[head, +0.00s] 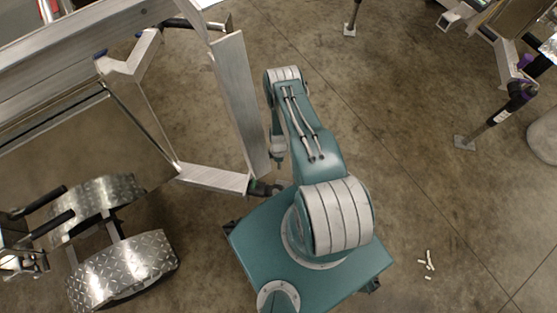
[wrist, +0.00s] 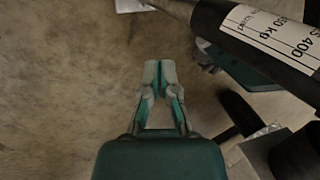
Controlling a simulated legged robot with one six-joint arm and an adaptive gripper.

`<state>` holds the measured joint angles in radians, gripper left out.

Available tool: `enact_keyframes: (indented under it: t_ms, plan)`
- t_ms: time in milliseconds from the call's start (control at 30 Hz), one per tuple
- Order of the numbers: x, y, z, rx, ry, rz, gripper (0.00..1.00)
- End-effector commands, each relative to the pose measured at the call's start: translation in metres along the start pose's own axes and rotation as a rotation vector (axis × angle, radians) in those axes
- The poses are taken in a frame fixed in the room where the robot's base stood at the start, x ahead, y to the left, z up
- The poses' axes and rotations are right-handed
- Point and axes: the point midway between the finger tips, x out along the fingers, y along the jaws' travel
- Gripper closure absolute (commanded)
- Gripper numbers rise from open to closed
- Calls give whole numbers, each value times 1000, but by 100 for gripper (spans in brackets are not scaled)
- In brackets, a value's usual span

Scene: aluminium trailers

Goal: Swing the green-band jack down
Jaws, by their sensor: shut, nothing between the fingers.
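My gripper (wrist: 160,68) points away from the wrist camera, its two fingers together with nothing between them. In the wrist view a black jack tube (wrist: 235,20) with a white load label crosses the upper right corner, apart from the fingers. No green band shows on that part. In the head view a dark jack part (head: 263,188) with a greenish tint sticks out sideways at the near corner of the left trailer frame (head: 213,180), close to my base. Most of this jack is hidden, so I cannot tell its full pose.
Another trailer at the upper right has a dark jack (head: 510,103) with a purple part and a foot plate on the floor. Chequer-plate mudguards (head: 125,268) stand at the lower left. Small white pieces (head: 429,262) lie on the floor. The concrete right of my arm is mostly clear.

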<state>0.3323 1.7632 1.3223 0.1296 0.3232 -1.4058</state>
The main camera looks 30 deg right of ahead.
Motion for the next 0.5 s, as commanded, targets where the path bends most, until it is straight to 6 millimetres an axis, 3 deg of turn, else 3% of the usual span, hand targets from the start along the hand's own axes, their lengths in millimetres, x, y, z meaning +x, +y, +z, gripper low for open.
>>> enact_keyframes:
  t_ms: [200, 433, 500]
  plan:
    - [34, -1, 0, 1, 0, -1, 100]
    - [62, 0, 0, 1, 0, 0, 100]
    - [66, -10, 1, 1, -1, -3, 100]
